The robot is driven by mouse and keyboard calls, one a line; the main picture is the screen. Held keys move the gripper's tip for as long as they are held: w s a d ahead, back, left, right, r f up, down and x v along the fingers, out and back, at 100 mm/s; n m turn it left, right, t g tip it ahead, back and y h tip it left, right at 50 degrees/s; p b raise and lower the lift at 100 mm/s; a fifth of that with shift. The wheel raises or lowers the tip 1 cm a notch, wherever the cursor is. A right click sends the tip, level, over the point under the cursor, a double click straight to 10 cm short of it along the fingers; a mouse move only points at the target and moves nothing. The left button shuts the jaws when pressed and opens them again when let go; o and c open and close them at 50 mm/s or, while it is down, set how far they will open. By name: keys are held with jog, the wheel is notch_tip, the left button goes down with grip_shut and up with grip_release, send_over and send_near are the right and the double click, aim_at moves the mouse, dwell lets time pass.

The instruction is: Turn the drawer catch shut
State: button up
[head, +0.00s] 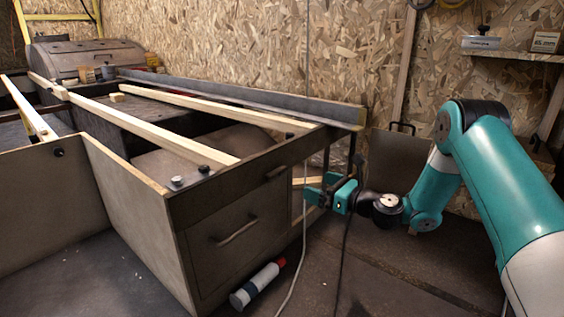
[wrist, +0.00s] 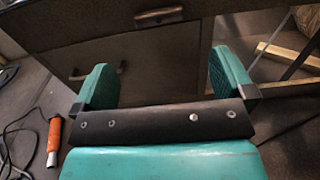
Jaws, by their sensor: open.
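The lower drawer front (head: 238,240) of the grey cabinet sits flush in its frame, with a bar handle (head: 235,231) across it. In the wrist view, that drawer handle (wrist: 88,75) shows beside the left finger. The upper drawer handle (head: 277,172) shows above it, and it also appears at the top of the wrist view (wrist: 160,16). I cannot make out the catch for certain in either view. My teal gripper (head: 330,188) is at the cabinet's right front corner. In the wrist view my gripper (wrist: 163,78) is open, with nothing between its fingers.
A red-capped canister (head: 256,285) lies on the floor before the cabinet. A pale cable (head: 304,215) hangs near my gripper. Wooden slats (head: 150,130) lie across the frame above. A shelf (head: 510,54) is on the right wall. Floor is open in front, right of the canister.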

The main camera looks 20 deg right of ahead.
aim_at(280, 171)
jog(key=p+x, duration=0.1)
jog(key=x, duration=0.5)
jog(key=p+x, duration=0.2)
jog(key=x, duration=0.4)
jog(key=shift+w+a+f, duration=0.2)
jog(key=shift+w+a, duration=0.05)
jog(key=shift+a, duration=0.1)
jog(key=shift+w+a+r, duration=0.15)
jog(key=shift+w+a, duration=0.15)
jog(key=shift+w, duration=0.1)
jog(key=c, duration=0.6)
